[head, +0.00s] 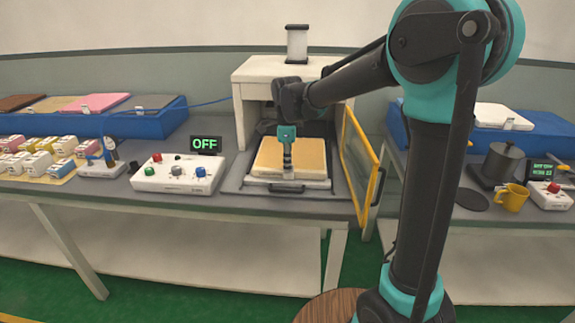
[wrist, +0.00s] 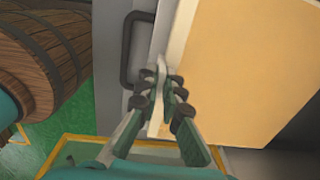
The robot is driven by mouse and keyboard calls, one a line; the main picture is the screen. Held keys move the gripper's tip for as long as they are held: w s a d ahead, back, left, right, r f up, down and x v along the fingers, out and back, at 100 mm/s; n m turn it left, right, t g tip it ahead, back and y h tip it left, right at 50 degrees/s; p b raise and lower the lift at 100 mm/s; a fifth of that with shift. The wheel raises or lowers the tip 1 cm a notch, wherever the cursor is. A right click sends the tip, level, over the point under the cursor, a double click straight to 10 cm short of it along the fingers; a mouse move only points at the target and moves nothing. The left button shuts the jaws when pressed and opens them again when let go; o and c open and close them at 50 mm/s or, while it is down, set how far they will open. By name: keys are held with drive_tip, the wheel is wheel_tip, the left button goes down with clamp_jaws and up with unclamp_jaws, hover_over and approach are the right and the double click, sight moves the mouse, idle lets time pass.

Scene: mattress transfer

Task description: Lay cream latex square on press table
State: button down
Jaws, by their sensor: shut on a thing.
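The cream latex square (head: 308,158) lies flat over the press table (head: 233,186), under the white press frame (head: 265,72). I cannot tell whether it fully rests on the table. In the wrist view its cream face and pale edge (wrist: 245,70) fill the right side. My gripper (head: 287,172) points down at the square's front edge. In the wrist view my gripper (wrist: 166,90) is shut on a pale tab at that edge. The square's far side is partly hidden by my arm and the press frame.
A yellow-framed door (head: 361,165) stands open right of the press. A control box (head: 178,173) and a green OFF display (head: 206,144) sit left. Blue racks with coloured squares (head: 160,120) stand farther left. A pot (head: 503,163) and yellow mug (head: 511,197) stand right.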

drive_tip(key=shift+f, duration=0.1)
drive_tip(key=c, duration=1.7)
unclamp_jaws()
wheel_tip(320, 180, up, 12)
drive_tip(key=shift+s, duration=0.15)
